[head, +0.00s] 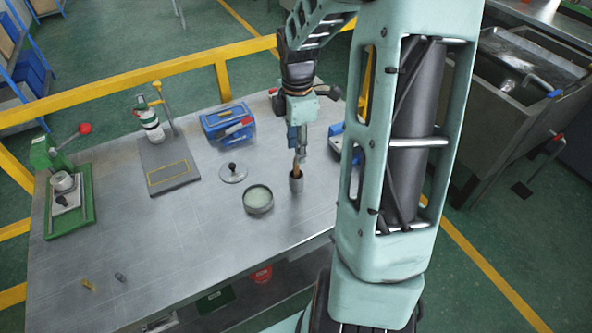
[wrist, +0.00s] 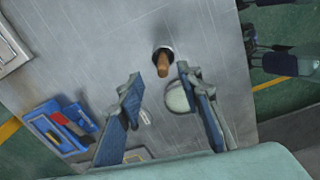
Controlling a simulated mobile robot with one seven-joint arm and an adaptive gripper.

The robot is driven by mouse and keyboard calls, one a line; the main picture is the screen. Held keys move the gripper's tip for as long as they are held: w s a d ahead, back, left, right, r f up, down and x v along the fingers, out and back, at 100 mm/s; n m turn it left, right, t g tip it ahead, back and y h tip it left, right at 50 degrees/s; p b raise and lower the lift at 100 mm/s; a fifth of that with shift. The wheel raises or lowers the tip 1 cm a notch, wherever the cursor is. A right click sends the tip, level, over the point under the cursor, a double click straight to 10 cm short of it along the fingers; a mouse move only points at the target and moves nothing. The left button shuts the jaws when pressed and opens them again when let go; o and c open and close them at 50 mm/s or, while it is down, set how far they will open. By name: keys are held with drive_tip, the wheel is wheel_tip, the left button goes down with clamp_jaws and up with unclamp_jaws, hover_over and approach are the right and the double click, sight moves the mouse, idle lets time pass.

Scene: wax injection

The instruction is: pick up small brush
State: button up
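The small brush stands in a small dark cup (head: 296,184) on the metal bench; its brown handle (head: 296,167) points up. In the wrist view the brown handle (wrist: 163,65) rises from the dark cup, just ahead of the fingertips. My gripper (head: 299,148) points down over the cup, with its tips close to the handle top. In the wrist view my gripper (wrist: 158,78) has its two blue-padded fingers spread apart with nothing held between them. The bristles are hidden in the cup. Whether the fingers straddle the handle is unclear.
A round dish (head: 258,200) with pale contents and a knobbed lid (head: 233,173) stand left of the cup. A blue box (head: 227,124) and a grey plate with a bottle (head: 151,122) are behind. A green clamp press (head: 68,200) stands left. The front left bench is mostly clear.

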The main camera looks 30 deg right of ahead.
sight(296, 178)
drive_tip(key=shift+s+f, duration=0.1)
drive_tip(key=shift+f, duration=3.4)
clamp_jaws()
